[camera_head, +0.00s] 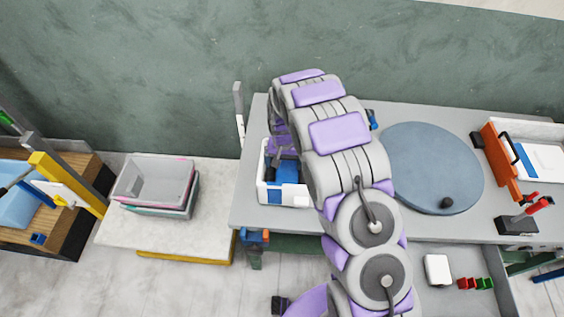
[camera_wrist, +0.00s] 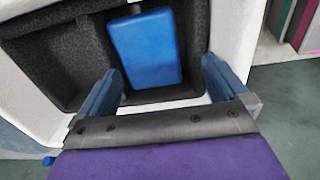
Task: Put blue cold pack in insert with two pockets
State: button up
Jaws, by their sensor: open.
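The blue cold pack (camera_wrist: 145,48) lies in the right-hand pocket of the dark foam insert with two pockets (camera_wrist: 97,45) in the wrist view. The left-hand pocket looks empty. The pack also shows in the head view (camera_head: 287,171), inside the white box. How deep the pack sits is hard to tell. My gripper (camera_wrist: 162,72) is open, its blue fingers apart on either side of the pack's near end, holding nothing. In the head view my arm hides part of the box and most of the gripper.
The white box (camera_head: 263,190) stands on the grey table (camera_head: 400,225) at its left end. A round blue-grey disc (camera_head: 432,165) lies right of my arm. Stacked grey bins (camera_head: 155,183) sit on a low pale platform at left. An orange part (camera_head: 500,160) stands at right.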

jog(key=shift+r+p, duration=0.5)
jog(key=shift+r, duration=7.9)
jog(key=s+d+r+b, duration=0.1)
jog(key=s+d+r, duration=0.3)
jog(key=s+d, duration=0.15)
jog(key=s+d+r+b, duration=0.1)
jog(key=s+d, duration=0.3)
jog(key=s, duration=0.7)
jog(key=s+d+r+g+b, duration=0.1)
jog(key=s+d+b, duration=0.1)
jog(key=s, duration=1)
jog(key=s+d+r+b, duration=0.1)
jog(key=s+d, duration=0.4)
jog(key=s, duration=0.7)
jog(key=shift+d+g, duration=0.35)
jog(key=shift+g, duration=0.05)
jog(key=shift+w+r, duration=0.1)
